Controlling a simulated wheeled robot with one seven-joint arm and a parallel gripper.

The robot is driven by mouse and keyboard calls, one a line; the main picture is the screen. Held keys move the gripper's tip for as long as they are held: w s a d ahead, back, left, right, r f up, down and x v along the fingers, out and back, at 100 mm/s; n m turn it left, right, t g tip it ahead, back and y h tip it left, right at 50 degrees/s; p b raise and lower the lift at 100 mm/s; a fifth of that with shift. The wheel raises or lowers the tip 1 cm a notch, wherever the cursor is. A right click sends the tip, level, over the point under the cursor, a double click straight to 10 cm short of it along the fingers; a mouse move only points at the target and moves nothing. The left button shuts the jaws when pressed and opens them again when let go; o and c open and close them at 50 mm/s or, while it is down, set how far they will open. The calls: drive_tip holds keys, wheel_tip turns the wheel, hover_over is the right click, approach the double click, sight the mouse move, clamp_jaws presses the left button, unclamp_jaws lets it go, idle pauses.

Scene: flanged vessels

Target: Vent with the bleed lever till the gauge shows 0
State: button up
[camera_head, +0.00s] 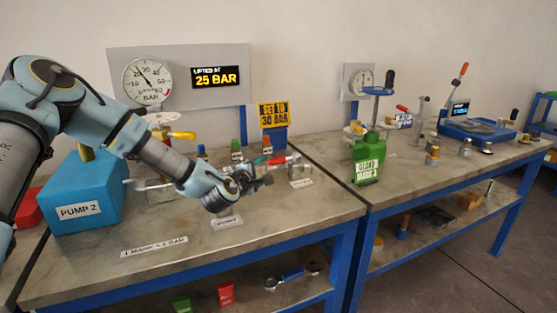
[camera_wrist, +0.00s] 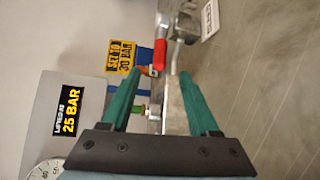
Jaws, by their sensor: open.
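The round gauge (camera_head: 147,80) is on the back panel at left; its needle points up and left, near the 20 mark. It shows partly at the lower left of the wrist view (camera_wrist: 45,170). A lever with a red handle (camera_head: 277,161) sits on a metal fitting; its red grip (camera_wrist: 160,54) is just beyond my fingertips in the wrist view. I cannot read whether it is the bleed lever. A yellow-handled lever (camera_head: 183,135) stands below the gauge. My gripper (camera_head: 260,182) is open above the bench, with nothing visibly held between its green fingers (camera_wrist: 161,76).
A display (camera_head: 215,77) reads "LIFTED AT 25 BAR"; a yellow sign (camera_head: 273,115) reads "SET TO 30 BAR". The blue box "PUMP 2" (camera_head: 82,195) stands left. A green unit (camera_head: 369,152) is on the right bench.

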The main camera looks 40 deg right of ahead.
sight(276, 162)
drive_tip(key=p+x, duration=0.3)
drive_tip(key=x, duration=0.7)
clamp_jaws()
idle(0.4)
idle(0.9)
